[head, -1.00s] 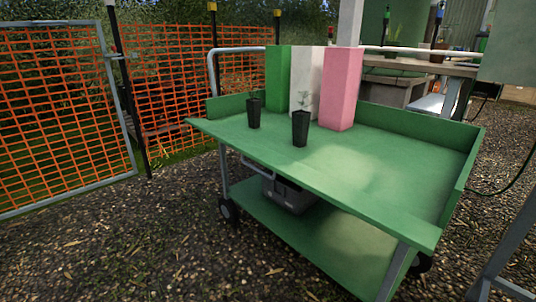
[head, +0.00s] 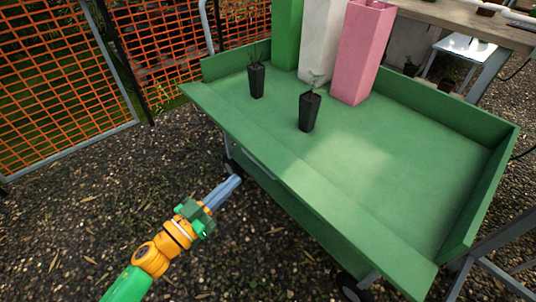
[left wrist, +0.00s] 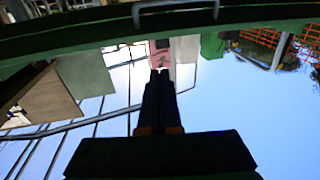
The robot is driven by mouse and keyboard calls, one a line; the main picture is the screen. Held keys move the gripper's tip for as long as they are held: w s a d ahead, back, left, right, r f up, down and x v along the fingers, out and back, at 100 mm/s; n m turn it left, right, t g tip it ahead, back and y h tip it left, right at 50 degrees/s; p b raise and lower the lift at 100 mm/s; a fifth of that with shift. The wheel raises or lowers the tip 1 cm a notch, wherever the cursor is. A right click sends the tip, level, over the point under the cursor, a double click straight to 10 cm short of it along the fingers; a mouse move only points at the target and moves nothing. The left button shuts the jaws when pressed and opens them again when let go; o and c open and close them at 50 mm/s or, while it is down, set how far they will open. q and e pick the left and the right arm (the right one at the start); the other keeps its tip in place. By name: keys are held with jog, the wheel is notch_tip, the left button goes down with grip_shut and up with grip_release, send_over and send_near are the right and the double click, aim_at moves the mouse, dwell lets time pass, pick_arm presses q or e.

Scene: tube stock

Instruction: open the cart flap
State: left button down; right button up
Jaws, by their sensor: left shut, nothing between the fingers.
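The green cart (head: 400,168) has its front flap (head: 290,170) folded outward, roughly level with the cart's top, with no raised wall along the front edge. My left gripper (head: 234,182) is in front of the cart, just outside and below the flap's edge, with its grey fingers together and empty. It appears apart from the flap. In the left wrist view the shut fingers (left wrist: 160,78) point toward the cart, and the dark green panel (left wrist: 70,38) with a grey handle (left wrist: 175,8) crosses the top. My right gripper is out of view.
On the cart stand two black pots with seedlings (head: 256,80) (head: 309,110) and tall green (head: 285,35), white (head: 318,38) and pink (head: 362,50) blocks. Orange mesh fencing (head: 50,80) is at the left. Gravel in front is clear. A wooden bench (head: 450,25) stands behind.

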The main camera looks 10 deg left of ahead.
pick_arm(q)
notch_tip(320, 180, up, 3)
jog(key=s+d+m+g+h, duration=0.1)
jog(key=d+m+g+h, duration=0.1)
jog(key=h, duration=0.1)
send_over(269, 171)
jog(key=s, duration=0.2)
jog(key=f+b, duration=0.2)
jog(key=shift+s+d+f, duration=0.1)
jog(key=shift+d+f, duration=0.1)
jog(key=shift+f, duration=0.15)
jog(key=shift+s+a+f+b, duration=0.1)
jog(key=shift+a+f+b, duration=0.05)
jog(key=shift+f+b, duration=0.2)
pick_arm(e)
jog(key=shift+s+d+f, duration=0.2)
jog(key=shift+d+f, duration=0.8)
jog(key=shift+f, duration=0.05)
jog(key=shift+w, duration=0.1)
